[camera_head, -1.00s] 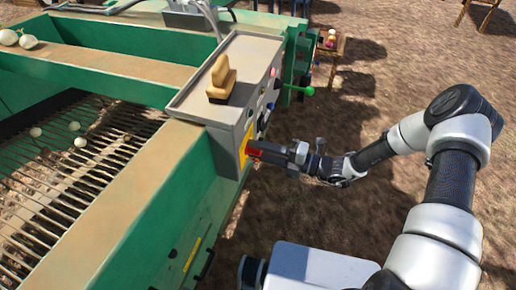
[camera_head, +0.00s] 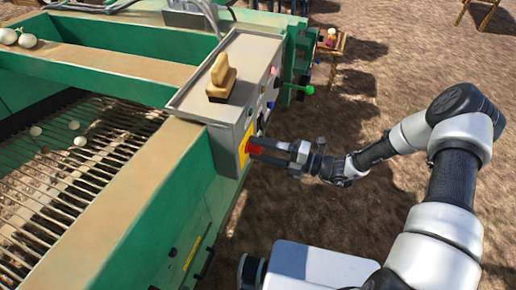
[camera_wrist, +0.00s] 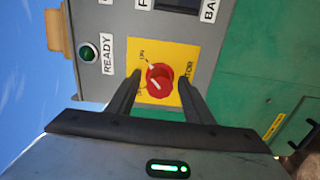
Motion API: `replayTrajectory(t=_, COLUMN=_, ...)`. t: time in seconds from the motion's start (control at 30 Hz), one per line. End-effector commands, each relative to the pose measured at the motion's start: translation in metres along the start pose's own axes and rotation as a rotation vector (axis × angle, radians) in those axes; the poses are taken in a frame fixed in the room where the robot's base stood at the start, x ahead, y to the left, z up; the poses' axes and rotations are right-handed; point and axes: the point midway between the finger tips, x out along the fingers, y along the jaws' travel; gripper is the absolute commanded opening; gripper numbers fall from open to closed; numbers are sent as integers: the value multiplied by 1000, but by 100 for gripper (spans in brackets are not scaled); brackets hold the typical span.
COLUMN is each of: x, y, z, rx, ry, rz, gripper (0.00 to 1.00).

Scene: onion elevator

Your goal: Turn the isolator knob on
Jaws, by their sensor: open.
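The isolator knob (camera_wrist: 159,83) is a round red knob on a yellow plate (camera_wrist: 170,53) on the grey control box. An "ON" label shows near the plate's upper left. Another label at the left is mostly hidden by a finger. A white mark lies slanted on the knob; I cannot tell surely which label it points to. My gripper (camera_wrist: 160,79) is open, with one finger on each side of the knob and a visible gap to it. In the head view, the knob (camera_head: 254,148) is partly hidden behind the fingers.
The grey control box (camera_head: 232,75) carries a wooden-handled brush (camera_head: 221,80) on top and sits on the green machine (camera_head: 160,230). A green lamp marked "READY" (camera_wrist: 89,51) is beside the plate. Open ground (camera_head: 330,225) lies to the right.

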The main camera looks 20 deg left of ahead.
Motion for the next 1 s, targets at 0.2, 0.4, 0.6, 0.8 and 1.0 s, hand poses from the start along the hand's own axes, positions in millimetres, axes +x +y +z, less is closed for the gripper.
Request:
replayTrajectory(t=0.2, x=-41, y=-1, z=2, rx=-2, ry=-5, rz=-2, gripper=47)
replayTrajectory(t=0.4, x=-92, y=-1, z=1, rx=-1, ry=-5, rz=-3, gripper=47)
replayTrajectory(t=0.6, x=-136, y=-1, z=1, rx=0, ry=-3, rz=-2, gripper=47)
replayTrajectory(t=0.8, x=-162, y=0, z=0, rx=0, ry=-1, rz=-1, gripper=47)
replayTrajectory(t=1.0, x=-169, y=0, z=0, rx=1, ry=-1, rz=-1, gripper=47)
